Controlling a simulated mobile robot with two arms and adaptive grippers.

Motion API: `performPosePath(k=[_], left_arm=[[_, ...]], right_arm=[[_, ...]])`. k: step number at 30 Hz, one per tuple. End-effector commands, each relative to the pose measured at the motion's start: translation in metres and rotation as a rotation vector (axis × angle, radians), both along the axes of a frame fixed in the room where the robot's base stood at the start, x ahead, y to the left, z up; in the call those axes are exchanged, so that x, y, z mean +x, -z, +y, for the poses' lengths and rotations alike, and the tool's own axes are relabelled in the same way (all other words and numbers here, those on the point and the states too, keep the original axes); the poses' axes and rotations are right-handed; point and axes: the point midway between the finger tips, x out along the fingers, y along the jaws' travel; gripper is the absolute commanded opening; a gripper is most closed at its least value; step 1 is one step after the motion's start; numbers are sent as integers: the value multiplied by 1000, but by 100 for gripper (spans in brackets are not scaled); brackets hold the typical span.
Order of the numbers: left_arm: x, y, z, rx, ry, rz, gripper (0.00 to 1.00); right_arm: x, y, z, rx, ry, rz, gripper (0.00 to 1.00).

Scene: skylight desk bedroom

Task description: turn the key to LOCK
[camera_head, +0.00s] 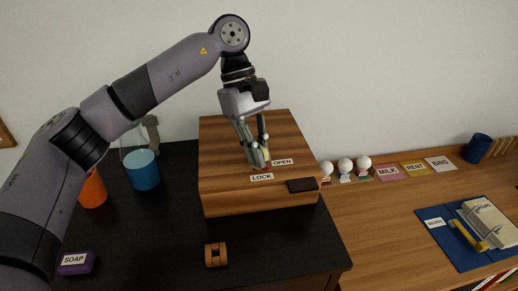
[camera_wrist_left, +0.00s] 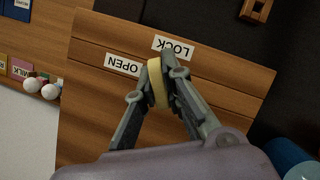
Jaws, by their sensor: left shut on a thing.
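A brown wooden box (camera_head: 222,185) stands on the dark desk. Its top bears a LOCK label (camera_head: 262,177) and an OPEN label (camera_head: 282,162); both labels also show in the left wrist view, LOCK (camera_wrist_left: 172,47) and OPEN (camera_wrist_left: 123,65). My left gripper (camera_head: 258,158) points down at the box top beside the labels. In the left wrist view its fingers are shut on the tan, rounded key (camera_wrist_left: 157,84), which stands up between them. The key's lower part and the keyhole are hidden, and I cannot tell which label it points to. My right gripper is not in view.
A dark plate (camera_head: 301,185) lies at the box's front edge. A brown wooden piece (camera_head: 215,255), a purple SOAP block (camera_head: 77,263), an orange cup (camera_head: 93,190) and a jug with blue contents (camera_head: 142,172) stand on the desk. White-topped figures (camera_head: 345,166) stand to the right.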

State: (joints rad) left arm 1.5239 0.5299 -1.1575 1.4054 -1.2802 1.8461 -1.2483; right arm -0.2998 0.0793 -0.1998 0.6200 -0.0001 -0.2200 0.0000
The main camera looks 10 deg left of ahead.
Motion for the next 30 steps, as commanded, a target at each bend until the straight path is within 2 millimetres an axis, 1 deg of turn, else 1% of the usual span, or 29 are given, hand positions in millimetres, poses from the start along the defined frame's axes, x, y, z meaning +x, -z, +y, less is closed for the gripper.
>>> performPosePath(k=[7,16,26,29,30], left_arm=[[0,0,0,0,18,0,0],[0,0,0,0,243,2,0],[0,0,0,0,268,0,0],[0,-1,-1,1,336,1,0],[0,-1,-1,1,385,2,0]], right_arm=[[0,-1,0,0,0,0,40],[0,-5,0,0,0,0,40],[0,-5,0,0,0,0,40],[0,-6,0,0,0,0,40],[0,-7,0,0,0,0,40]])
